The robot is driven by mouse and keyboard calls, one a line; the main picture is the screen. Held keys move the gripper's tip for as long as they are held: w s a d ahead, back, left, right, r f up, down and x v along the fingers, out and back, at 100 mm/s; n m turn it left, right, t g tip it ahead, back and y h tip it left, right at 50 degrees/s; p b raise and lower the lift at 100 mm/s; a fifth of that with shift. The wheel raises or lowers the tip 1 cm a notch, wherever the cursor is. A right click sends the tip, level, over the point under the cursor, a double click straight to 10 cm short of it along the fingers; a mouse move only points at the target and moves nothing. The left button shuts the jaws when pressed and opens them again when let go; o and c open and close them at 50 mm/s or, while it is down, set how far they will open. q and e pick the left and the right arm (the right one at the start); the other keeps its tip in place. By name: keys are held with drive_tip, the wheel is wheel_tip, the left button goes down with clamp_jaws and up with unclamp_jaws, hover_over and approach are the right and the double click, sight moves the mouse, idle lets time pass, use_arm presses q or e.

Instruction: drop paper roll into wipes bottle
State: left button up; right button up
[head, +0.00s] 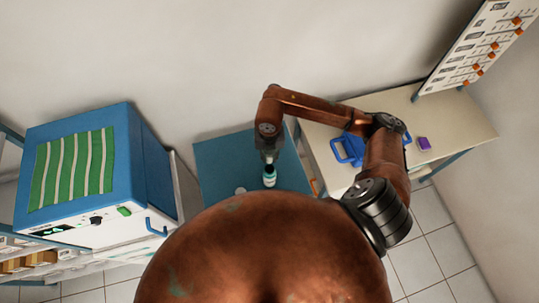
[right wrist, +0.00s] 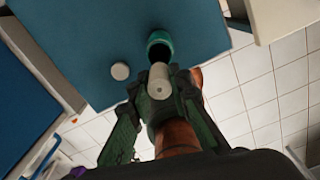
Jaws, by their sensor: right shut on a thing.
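The white paper roll (right wrist: 159,82) is between the fingers of my right gripper (right wrist: 160,90), which is shut on it. The dark open mouth of the teal wipes bottle (right wrist: 160,44) shows just beyond the roll in the right wrist view. The roll's far end is close to the bottle's near rim; I cannot tell whether they touch. In the head view the bottle (head: 269,178) stands on the blue table, with my right gripper (head: 269,157) right above it. The roll is not clear there. My left gripper is not in view.
A round white lid (right wrist: 120,71) lies left of the bottle on the blue table (head: 220,155). A blue cabinet (head: 150,150) stands to the left. A beige desk (head: 440,125) at right bears a blue case (head: 347,150) and a purple box (head: 424,143).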

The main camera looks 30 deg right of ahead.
sight(270, 166)
drive_tip(key=shift+f+b, duration=2.5)
drive_tip(key=shift+f, duration=1.75)
drive_tip(key=o, duration=0.9)
wheel_tip(270, 166, up, 7)
drive_tip(key=p, duration=0.4)
drive_tip(key=shift+r+p, duration=0.15)
drive_tip(key=shift+p, duration=0.2)
